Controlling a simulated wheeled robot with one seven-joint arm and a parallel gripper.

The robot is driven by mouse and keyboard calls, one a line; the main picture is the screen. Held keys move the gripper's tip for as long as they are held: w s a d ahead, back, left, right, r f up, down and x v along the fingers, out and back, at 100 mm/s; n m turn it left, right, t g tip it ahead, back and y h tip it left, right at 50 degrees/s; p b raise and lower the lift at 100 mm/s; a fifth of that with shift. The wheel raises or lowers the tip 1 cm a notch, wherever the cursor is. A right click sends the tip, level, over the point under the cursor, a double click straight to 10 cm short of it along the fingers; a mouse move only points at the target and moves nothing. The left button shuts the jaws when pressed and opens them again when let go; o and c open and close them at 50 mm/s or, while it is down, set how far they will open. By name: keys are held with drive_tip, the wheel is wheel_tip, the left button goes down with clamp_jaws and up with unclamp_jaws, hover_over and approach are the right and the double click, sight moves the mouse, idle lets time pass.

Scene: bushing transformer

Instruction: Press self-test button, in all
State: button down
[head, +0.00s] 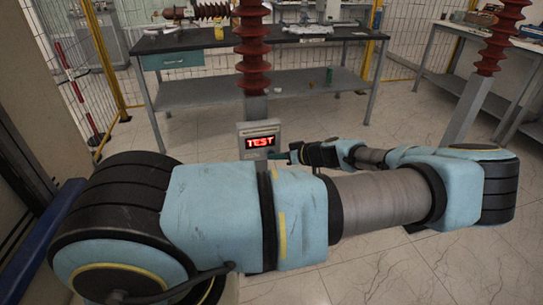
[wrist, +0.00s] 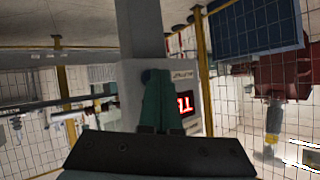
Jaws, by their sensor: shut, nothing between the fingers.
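The grey control box (head: 258,129) is fixed on the post below a red-brown ribbed insulator. Its display (head: 260,142) shows TEST in red letters. In the wrist view the box (wrist: 131,75) fills the middle, with part of its red display (wrist: 186,104) to the right of my fingers. A dark round button (wrist: 148,75) shows at my fingertips, partly hidden by them; I cannot tell whether they touch it. My gripper (wrist: 157,72) has its green fingers shut and empty, pointing at the box face. In the head view my gripper (head: 285,156) reaches the box's lower right.
A workbench (head: 180,97) with equipment stands behind the box. Another insulator post (head: 480,90) and a second bench (head: 460,30) are on the right. Yellow-framed mesh fencing (head: 105,45) encloses the area. Tiled floor (head: 350,125) lies open between the posts.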

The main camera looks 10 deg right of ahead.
idle(0.4)
drive_tip(key=shift+s+d, duration=0.1)
drive_tip(key=shift+s, duration=0.75)
drive_tip(key=shift+s+d+b, duration=0.15)
drive_tip(key=shift+s, duration=1.1)
drive_tip(key=shift+s+d+b, duration=0.15)
drive_tip(key=shift+s, duration=1.05)
